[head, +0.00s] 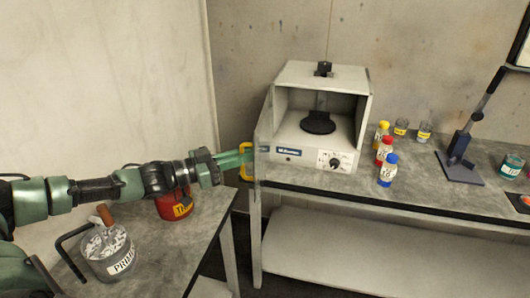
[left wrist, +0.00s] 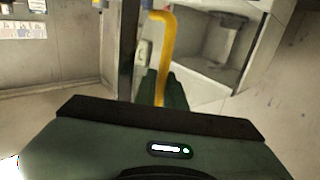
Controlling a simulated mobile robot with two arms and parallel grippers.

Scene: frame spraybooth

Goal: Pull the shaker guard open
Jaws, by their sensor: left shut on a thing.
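The shaker (head: 318,90) is a pale box on the right-hand bench, with a dark round platform (head: 318,122) inside and a knob on its front. Its clear guard (head: 264,132) stands out from the left side of the box, swung open toward me, and the front opening is uncovered. The guard's yellow handle (head: 243,173) is at its left edge. My left gripper (head: 246,156) is shut on this handle. In the left wrist view the yellow handle (left wrist: 166,45) rises from between the dark green fingers (left wrist: 160,88). My right gripper is out of view.
A lever press (head: 461,160) is farther right. A red tin (head: 174,205) and a primer pot (head: 110,252) sit on the near-left table (head: 165,255). A gap separates both benches.

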